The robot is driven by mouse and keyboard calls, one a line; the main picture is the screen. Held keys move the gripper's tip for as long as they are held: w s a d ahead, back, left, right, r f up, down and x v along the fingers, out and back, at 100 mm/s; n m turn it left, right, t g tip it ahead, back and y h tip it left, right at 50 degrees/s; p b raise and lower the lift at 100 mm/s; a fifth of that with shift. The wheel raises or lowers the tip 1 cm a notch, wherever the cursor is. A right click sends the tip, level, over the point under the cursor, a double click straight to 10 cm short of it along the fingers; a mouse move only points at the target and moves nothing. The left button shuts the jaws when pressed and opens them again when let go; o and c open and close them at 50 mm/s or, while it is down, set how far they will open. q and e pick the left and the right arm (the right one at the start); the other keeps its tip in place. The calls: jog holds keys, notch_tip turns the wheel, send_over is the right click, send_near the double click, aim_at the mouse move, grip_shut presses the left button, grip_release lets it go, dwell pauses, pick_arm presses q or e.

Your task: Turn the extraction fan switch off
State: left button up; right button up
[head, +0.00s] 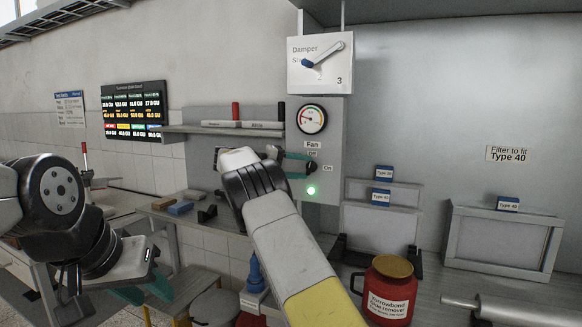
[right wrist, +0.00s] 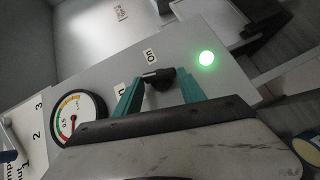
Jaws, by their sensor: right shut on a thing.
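The fan switch (head: 311,167) is a small dark knob on the grey panel under the "Fan" label, with "Off" above it and "On" to its right. A green light (head: 311,190) glows below it. My right gripper (head: 300,164) is at the knob. In the right wrist view the black knob (right wrist: 158,78) sits between the two teal fingers (right wrist: 160,95), which are shut on it. The "On" label and the lit green light (right wrist: 207,58) show beside it. The knob's exact pointing is hard to tell. My left gripper (head: 140,290) hangs low at the left, its fingers partly hidden.
A round gauge (head: 312,119) and a damper dial (head: 320,63) are above the switch. A red jar (head: 388,290) stands on the bench at the lower right. A shelf (head: 220,130) is left of the panel. Filter frames (head: 503,240) stand at the right.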

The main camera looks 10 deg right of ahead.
jog(key=shift+a+f+n+h, duration=0.1)
jog(key=shift+f+n+h, duration=0.2)
jog(key=shift+n+h, duration=0.7)
jog(key=o, duration=1.4)
jog(key=shift+c, duration=0.2)
jog(key=s+a, duration=0.1)
jog(key=a, duration=0.6)
jog(key=shift+s+a, duration=0.2)
jog(key=shift+a, duration=0.1)
jog(key=shift+a+f, duration=0.1)
